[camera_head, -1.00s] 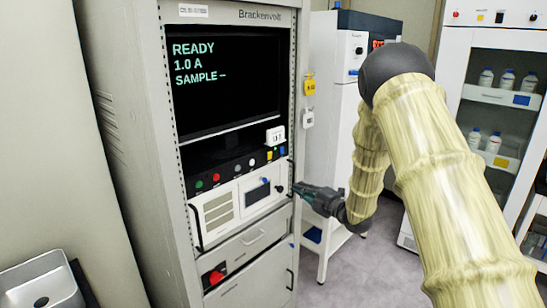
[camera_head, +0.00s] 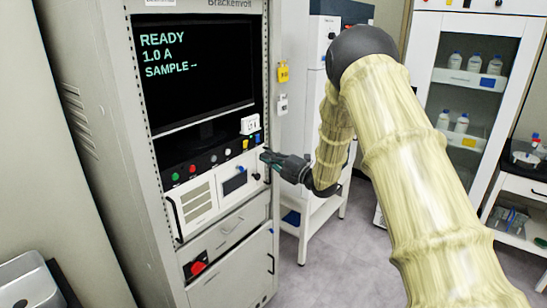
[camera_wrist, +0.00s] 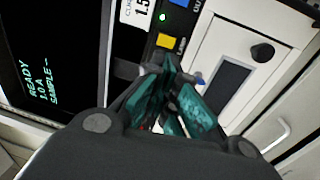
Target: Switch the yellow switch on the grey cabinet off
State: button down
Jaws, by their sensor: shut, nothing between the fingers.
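The grey cabinet (camera_head: 105,120) stands at the left of the head view, with a black control strip below its screen. The yellow switch (camera_head: 245,144) sits near the strip's right end; it shows as a yellow square (camera_wrist: 167,41) beside a "LAMP" label in the wrist view. My gripper (camera_head: 265,156) is shut and empty, just right of and below the switch in the head view. In the wrist view the fingertips (camera_wrist: 170,62) lie close below the yellow square. I cannot tell whether they touch the panel.
A blue switch (camera_head: 257,137) sits right of the yellow one, under a white meter (camera_head: 250,125). A white panel (camera_head: 235,183) with a dark display and knobs lies below. A white glass-front cabinet (camera_head: 425,75) stands at right.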

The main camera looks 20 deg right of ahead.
jog(key=p, duration=0.3)
send_near(241, 144)
jog(key=x, duration=0.4)
jog(key=shift+w+r, duration=0.25)
jog(key=shift+w, duration=0.1)
jog(key=shift+p+x, duration=0.3)
jog(key=shift+x, duration=0.5)
jog(key=shift+f, duration=0.1)
jog(key=shift+w+a+g+b, duration=0.2)
jog(key=shift+w+g+b, duration=0.1)
jog(key=shift+b, duration=0.1)
jog(key=shift+r+g+h, duration=0.35)
jog(key=shift+g+h, duration=0.05)
jog(key=shift+s, duration=0.1)
jog(key=shift+s+d+f+b, duration=0.1)
jog(key=shift+s+f+b, duration=0.05)
jog(key=shift+s+b, duration=0.2)
jog(key=r+b+v, duration=0.1)
jog(key=b+v, duration=0.3)
jog(key=v, duration=0.9)
jog(key=shift+d+r, duration=0.2)
jog(key=shift+d, duration=0.05)
